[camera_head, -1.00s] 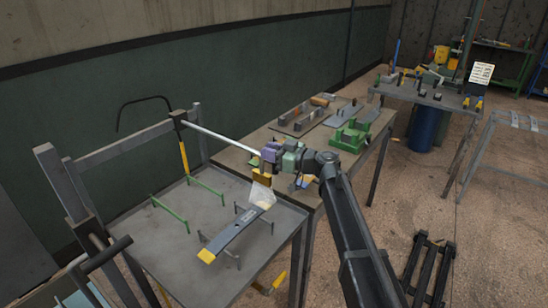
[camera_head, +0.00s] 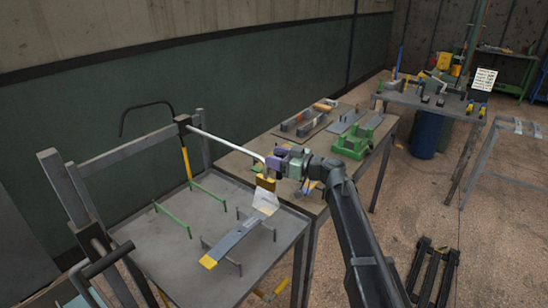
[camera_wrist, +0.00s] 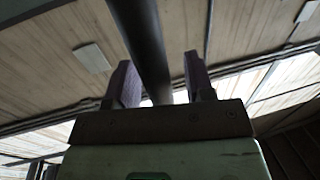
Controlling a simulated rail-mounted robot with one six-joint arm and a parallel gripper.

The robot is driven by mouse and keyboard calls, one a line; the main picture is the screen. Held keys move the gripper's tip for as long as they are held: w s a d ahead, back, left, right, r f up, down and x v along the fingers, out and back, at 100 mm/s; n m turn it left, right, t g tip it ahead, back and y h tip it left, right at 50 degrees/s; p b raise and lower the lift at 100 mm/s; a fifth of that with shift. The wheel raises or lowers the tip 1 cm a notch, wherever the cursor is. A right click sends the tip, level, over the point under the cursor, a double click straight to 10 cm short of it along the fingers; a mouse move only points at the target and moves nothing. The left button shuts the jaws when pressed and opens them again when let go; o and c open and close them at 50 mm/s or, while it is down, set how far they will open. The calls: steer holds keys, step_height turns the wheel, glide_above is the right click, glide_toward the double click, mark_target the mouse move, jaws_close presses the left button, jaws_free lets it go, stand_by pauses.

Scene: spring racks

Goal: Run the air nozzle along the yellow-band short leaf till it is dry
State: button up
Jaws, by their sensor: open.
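The short leaf (camera_head: 232,241) is a flat grey bar with a yellow band (camera_head: 208,262) at its near left end. It lies across thin grey rests. A pale translucent cone (camera_head: 264,201) covers its far right end. It spreads down from a small brass-coloured block (camera_head: 266,183), apparently the air nozzle, just under my gripper. My gripper (camera_head: 270,161) is above that end of the leaf, beside a pale rod (camera_head: 225,143) from the left. In the wrist view, the fingers (camera_wrist: 158,82) stand apart with a dark tube (camera_wrist: 142,45) between them; contact is unclear.
The leaf is on a grey tray table (camera_head: 165,260) with empty green rests (camera_head: 172,219). An upright frame (camera_head: 68,200) with a black handle stands at its left. A bench behind holds a green fixture (camera_head: 353,142) and grey blocks. The tray's front left is clear.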

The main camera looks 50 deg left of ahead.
steer(key=v, duration=1)
steer(key=shift+f, duration=0.1)
steer(key=x, duration=1.1)
steer(key=shift+f, duration=0.15)
jaws_close()
